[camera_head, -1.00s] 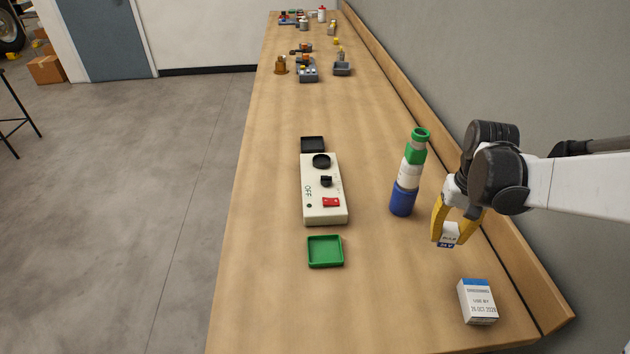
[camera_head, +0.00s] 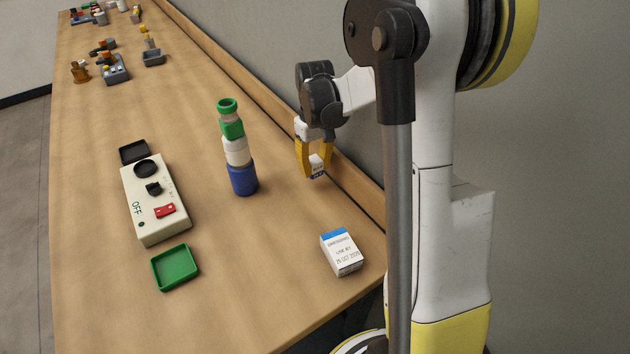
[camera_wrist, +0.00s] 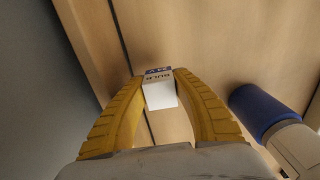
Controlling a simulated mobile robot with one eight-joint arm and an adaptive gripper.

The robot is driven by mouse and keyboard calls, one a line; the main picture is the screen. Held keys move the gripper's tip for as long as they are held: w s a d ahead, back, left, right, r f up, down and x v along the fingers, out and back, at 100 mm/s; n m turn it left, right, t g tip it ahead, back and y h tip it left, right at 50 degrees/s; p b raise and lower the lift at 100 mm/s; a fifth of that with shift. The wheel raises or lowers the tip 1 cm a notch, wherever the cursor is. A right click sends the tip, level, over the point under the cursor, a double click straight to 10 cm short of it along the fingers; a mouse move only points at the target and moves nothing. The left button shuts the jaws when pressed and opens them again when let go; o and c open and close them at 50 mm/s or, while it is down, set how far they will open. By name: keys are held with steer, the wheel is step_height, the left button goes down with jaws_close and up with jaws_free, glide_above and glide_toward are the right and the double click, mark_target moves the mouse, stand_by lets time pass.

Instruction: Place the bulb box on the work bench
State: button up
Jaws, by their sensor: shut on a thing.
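The bulb box (camera_head: 317,167) is a small white box with a blue band and dark lettering. My gripper (camera_head: 312,166) is shut on it, with yellow fingers on either side. In the wrist view the box (camera_wrist: 160,92) sits between the fingertips (camera_wrist: 160,88). The work bench (camera_head: 110,230) is a long wooden bench. The box is over its wall side, near the back ledge. I cannot tell whether the box touches the bench.
A blue, white and green stack (camera_head: 237,150) stands left of my gripper. A dressing box (camera_head: 341,253) lies nearer. A control box (camera_head: 155,200), a green tray (camera_head: 175,267) and a black tray (camera_head: 134,151) are further left. Bare bench lies between the stack and the dressing box.

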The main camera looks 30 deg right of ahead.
mark_target(316, 185)
steer(key=shift+d+f, duration=0.15)
steer(key=shift+f, duration=0.05)
step_height(316, 185, down, 4)
steer(key=shift+b, duration=1.1)
steer(key=shift+r, duration=0.15)
steer(key=o, duration=0.7)
steer(key=shift+f, duration=0.2)
steer(key=shift+o, duration=0.4)
steer(key=shift+r, duration=0.1)
